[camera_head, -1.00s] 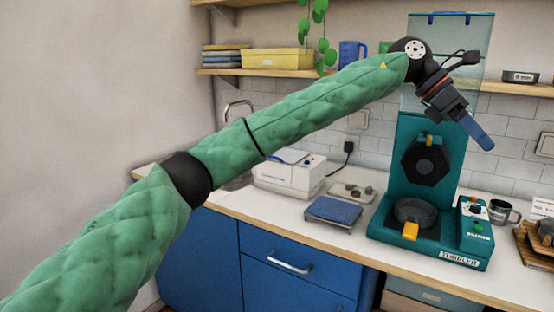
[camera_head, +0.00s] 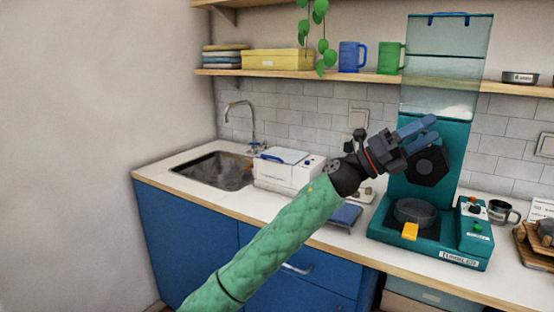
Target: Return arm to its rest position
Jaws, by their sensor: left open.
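My left arm, in a green quilted sleeve, comes in from the bottom of the head view. My left gripper (camera_head: 424,134) has blue fingers that stand apart and hold nothing. It is in the air in front of the teal tumbler machine (camera_head: 395,195), overlapping its dark hexagonal part (camera_head: 428,167) in the picture. I cannot tell the exact gap between them. My right gripper is not in view.
The counter holds a sink (camera_head: 215,172), a white box-shaped device (camera_head: 288,172), a blue flat item (camera_head: 346,215) partly behind my arm, and a dark mug (camera_head: 502,212). A shelf (camera_head: 300,74) with mugs and a yellow box (camera_head: 277,60) runs above. Free air lies left of my arm.

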